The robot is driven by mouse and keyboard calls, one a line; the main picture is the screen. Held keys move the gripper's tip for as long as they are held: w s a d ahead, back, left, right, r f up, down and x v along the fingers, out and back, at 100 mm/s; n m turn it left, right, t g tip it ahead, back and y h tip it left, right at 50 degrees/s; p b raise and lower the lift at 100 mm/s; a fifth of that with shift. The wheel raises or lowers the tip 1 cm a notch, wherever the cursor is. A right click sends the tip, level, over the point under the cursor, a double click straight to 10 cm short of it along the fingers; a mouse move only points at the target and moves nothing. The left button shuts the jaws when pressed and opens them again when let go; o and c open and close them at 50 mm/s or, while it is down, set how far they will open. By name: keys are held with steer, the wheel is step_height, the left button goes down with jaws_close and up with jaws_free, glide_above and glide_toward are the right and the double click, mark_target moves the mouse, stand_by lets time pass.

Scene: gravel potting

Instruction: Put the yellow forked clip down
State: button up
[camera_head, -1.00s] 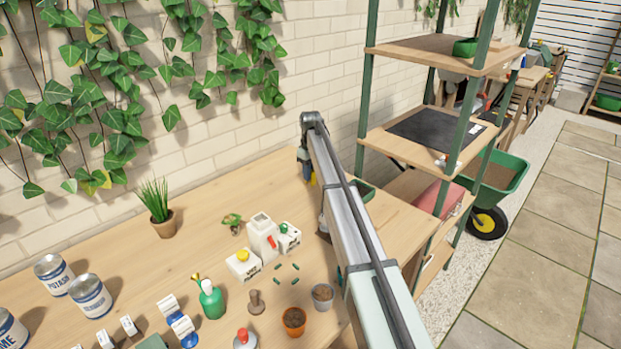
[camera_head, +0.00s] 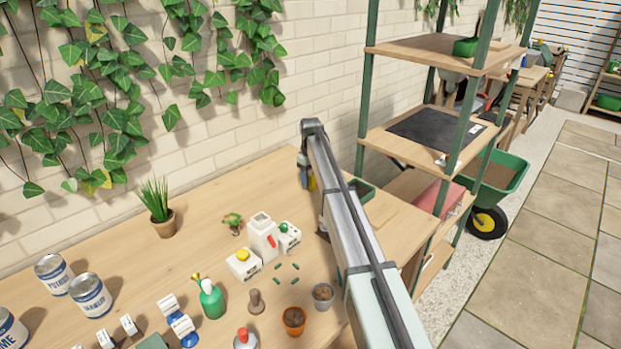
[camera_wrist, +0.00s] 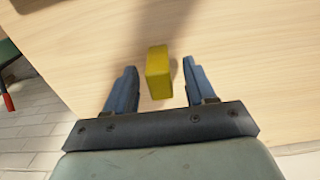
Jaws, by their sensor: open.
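The yellow forked clip (camera_wrist: 158,75) shows as a plain yellow block between my fingers in the wrist view. Its fork cannot be made out from this angle. My gripper (camera_wrist: 159,64) is open, with a gap between the clip and each blue finger. Pale wood lies behind the clip; I cannot tell for sure whether the clip touches it. In the head view a bit of yellow (camera_head: 312,183) shows beside the end of my arm, over the back right of the bench, and my arm hides most of that spot.
A dark green tray (camera_head: 362,191) lies just right of my arm. A shelf unit (camera_head: 430,125) stands beyond it.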

mark_target(311, 175)
step_height(311, 175, up, 12)
steer(key=shift+r, duration=0.2)
stand_by(0.5)
